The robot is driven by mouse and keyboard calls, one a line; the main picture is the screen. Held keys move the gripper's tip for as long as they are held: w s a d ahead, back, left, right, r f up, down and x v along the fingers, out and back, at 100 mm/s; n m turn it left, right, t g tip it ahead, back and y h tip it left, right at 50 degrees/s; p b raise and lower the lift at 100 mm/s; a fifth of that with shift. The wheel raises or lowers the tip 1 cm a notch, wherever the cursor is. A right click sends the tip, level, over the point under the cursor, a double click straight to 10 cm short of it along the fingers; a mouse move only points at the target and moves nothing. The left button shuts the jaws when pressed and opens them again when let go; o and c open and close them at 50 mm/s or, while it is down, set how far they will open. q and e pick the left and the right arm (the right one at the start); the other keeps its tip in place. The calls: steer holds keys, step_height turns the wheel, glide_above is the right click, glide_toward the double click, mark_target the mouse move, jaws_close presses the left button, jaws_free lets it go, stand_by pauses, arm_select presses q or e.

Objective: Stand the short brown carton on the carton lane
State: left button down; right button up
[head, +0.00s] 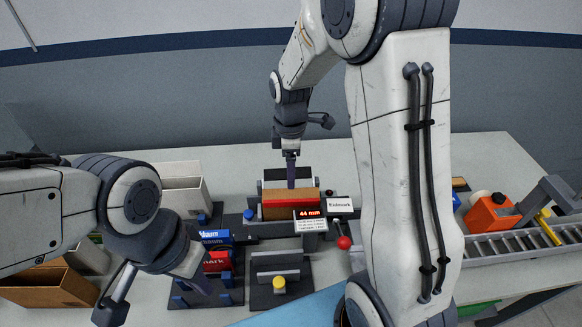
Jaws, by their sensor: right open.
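The carton lane cannot be told for sure; dark racks (224,296) hold a blue box (214,238) and a red box (217,262).
A small display reading 44 mm (308,213) and a red-knobbed lever (344,242) stand by the fixture. A yellow-knobbed fixture (279,284) is in front. An open brown bin (45,288) and a pale bin (183,190) stand left. A roller conveyor (520,242) and an orange device (490,214) stand right.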

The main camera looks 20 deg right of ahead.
mark_target(290, 195)
step_height(290, 195, down, 10)
steer(key=shift+d+f+p, duration=0.1)
steer(key=shift+f+p, duration=0.1)
steer(key=shift+p, duration=0.95)
steer(key=c, duration=1)
steer(key=shift+r, duration=0.3)
steer(key=shift+c, duration=0.2)
steer(key=shift+w, duration=0.15)
steer(key=shift+f, duration=0.2)
stand_by(0.4)
steer(key=o, duration=1.5)
